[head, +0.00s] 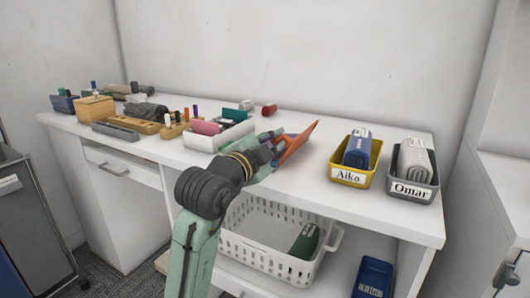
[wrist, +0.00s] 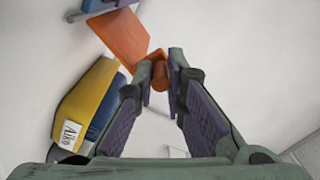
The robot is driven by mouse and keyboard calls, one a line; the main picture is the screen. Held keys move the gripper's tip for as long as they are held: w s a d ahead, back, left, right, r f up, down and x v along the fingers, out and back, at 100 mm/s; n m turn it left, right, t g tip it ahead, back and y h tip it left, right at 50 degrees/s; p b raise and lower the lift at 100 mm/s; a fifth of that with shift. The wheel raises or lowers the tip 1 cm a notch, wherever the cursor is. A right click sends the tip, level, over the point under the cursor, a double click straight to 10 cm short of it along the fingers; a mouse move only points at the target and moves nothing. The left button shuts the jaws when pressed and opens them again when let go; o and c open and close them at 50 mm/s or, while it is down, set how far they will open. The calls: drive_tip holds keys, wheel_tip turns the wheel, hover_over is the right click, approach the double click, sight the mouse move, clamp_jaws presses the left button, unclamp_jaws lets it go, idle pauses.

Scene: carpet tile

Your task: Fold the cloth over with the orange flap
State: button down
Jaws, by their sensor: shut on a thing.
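The orange flap (head: 298,143) stands up tilted above the white table, just beyond my gripper (head: 270,146). In the wrist view the flap (wrist: 122,38) reaches from the fingertips toward the upper left. My gripper (wrist: 161,76) is shut on an orange part between its fingertips. A thin blue strip shows beside the flap in the head view; I cannot tell whether it belongs to the cloth. The rest of the cloth is hidden behind my gripper and arm or cannot be made out.
A yellow bin labelled Aiko (head: 352,178) and a grey bin labelled Omar (head: 413,191) stand to the right, each holding an item. A white tray (head: 218,136) with a pink item stands left. A white basket (head: 262,236) sits below. The table between gripper and Aiko bin is clear.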

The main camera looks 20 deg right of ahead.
sight(301, 184)
drive_tip(key=s+m+b, duration=0.1)
drive_tip(key=d+m+b, duration=0.1)
drive_tip(key=m, duration=0.1)
drive_tip(key=shift+s+d+f, duration=0.15)
drive_tip(key=shift+s+f, duration=0.2)
drive_tip(key=shift+f, duration=0.05)
drive_tip(key=m+b, duration=0.1)
drive_tip(key=s+d+f+m+b, duration=0.1)
drive_tip(key=shift+s+m, duration=0.15)
drive_tip(key=shift+m, duration=0.15)
drive_tip(key=m+b, duration=0.1)
drive_tip(key=s+f+m+b, duration=0.1)
drive_tip(key=d+m+b, duration=0.1)
drive_tip(key=shift+s+d+f+m, duration=0.1)
drive_tip(key=shift+s+f+m, duration=0.15)
drive_tip(key=shift+m, duration=0.05)
drive_tip(key=shift+s+d+f+m+b, duration=0.2)
drive_tip(key=shift+f+m+b, duration=0.2)
drive_tip(key=shift+m, duration=0.2)
drive_tip(key=shift+s+d+f+m+b, duration=0.1)
drive_tip(key=shift+s+f+m+b, duration=0.15)
drive_tip(key=shift+m+b, duration=0.3)
drive_tip(key=shift+d+f, duration=0.1)
drive_tip(key=shift+f, duration=0.25)
drive_tip(key=shift+s+f, duration=0.1)
